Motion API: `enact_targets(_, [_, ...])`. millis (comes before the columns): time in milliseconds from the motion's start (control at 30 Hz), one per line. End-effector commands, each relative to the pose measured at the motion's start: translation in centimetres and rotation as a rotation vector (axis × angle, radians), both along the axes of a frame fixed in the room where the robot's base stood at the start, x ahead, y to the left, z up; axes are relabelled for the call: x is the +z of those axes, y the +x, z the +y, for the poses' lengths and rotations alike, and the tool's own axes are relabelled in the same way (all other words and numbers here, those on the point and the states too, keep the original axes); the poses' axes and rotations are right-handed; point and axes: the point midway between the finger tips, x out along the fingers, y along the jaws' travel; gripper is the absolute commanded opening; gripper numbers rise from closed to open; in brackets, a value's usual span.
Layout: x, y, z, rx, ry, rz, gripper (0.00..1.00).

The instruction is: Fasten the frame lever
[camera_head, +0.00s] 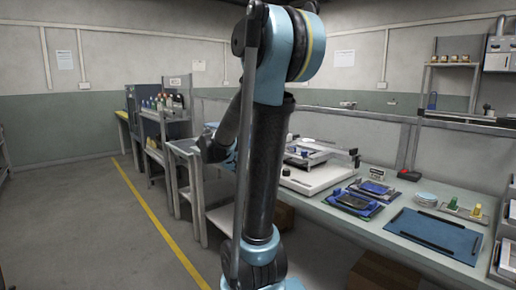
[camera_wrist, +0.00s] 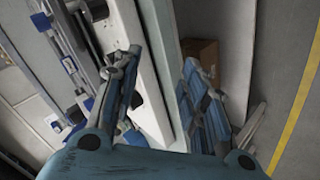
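The white press (camera_head: 320,178) with a raised grey frame (camera_head: 308,153) stands on the bench behind my arm. In the wrist view the press's white edge (camera_wrist: 156,65) and blue-fitted frame (camera_wrist: 68,50) lie at the left. My gripper (camera_wrist: 163,82) is open, with nothing held between its fingers. Its left finger overlaps the press in the picture; I cannot tell whether they touch. My arm hides part of the press in the head view.
A blue mat (camera_head: 435,235) with dark bars lies on the bench at right. Two dark-and-blue trays (camera_head: 352,205) lie beside the press. A brown box (camera_wrist: 200,55) stands below the bench. The floor left of the yellow line (camera_head: 160,212) is clear.

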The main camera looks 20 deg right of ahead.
Motion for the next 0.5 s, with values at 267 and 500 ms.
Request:
enact_targets(267, [2.2, 8.0, -0.8, -0.024, -0.207, -0.098, 0.40])
enact_targets(500, [3.3, 14.4, -0.4, -0.032, -0.380, -0.197, 0.40])
